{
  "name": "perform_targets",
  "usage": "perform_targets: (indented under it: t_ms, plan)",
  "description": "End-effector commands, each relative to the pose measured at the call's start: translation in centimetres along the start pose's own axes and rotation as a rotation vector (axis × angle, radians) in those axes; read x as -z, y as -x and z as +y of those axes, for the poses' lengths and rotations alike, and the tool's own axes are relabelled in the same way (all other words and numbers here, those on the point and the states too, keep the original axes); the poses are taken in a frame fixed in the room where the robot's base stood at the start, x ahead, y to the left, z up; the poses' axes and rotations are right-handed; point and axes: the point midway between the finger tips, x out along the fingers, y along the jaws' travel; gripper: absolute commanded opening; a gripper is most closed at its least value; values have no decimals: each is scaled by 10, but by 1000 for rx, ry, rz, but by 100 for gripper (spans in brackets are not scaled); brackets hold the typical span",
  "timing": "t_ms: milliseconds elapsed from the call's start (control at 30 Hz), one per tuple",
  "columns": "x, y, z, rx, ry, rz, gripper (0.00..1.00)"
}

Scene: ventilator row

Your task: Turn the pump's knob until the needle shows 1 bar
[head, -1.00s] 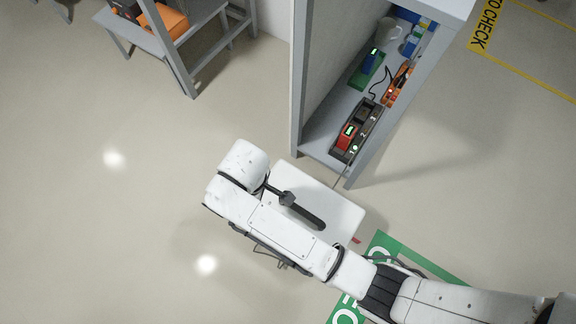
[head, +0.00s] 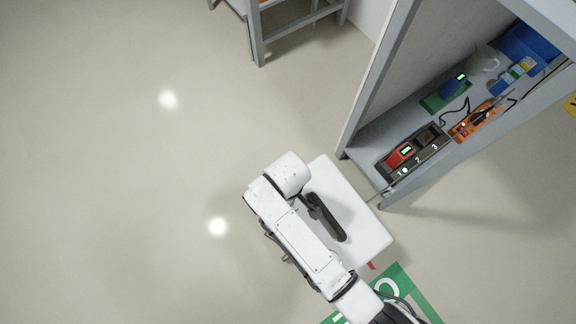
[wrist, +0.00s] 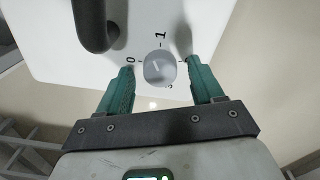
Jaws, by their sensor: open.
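The pump is a white box (head: 365,222) on the floor beside the shelf, with a black handle (head: 326,217) on top. My arm covers part of it in the head view, and my gripper is hidden there. In the wrist view my gripper (wrist: 159,66) is open, its teal fingers on either side of a round grey knob (wrist: 158,69) on the white face. The marks 0 and 1 show around the knob at left and top, with a partly hidden figure below. A short pale line shows on the knob; its exact reading is too small to tell.
A grey shelf unit (head: 367,83) stands close to the pump, holding a charger (head: 412,152), an orange device (head: 474,121) and a blue device on green (head: 446,92). A green floor sign (head: 412,290) lies near the pump. The floor at left is clear.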

Motion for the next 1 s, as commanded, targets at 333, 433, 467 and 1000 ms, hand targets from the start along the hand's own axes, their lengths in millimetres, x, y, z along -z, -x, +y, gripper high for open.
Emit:
perform_targets:
  t_ms: [333,433,467,1000]
  plan:
    - [0,-2,0,0,0,1,63]
    - [0,-2,0,0,0,1,53]
    - [0,-2,0,0,0,1,50]
    - [0,0,0,0,-7,0,10]
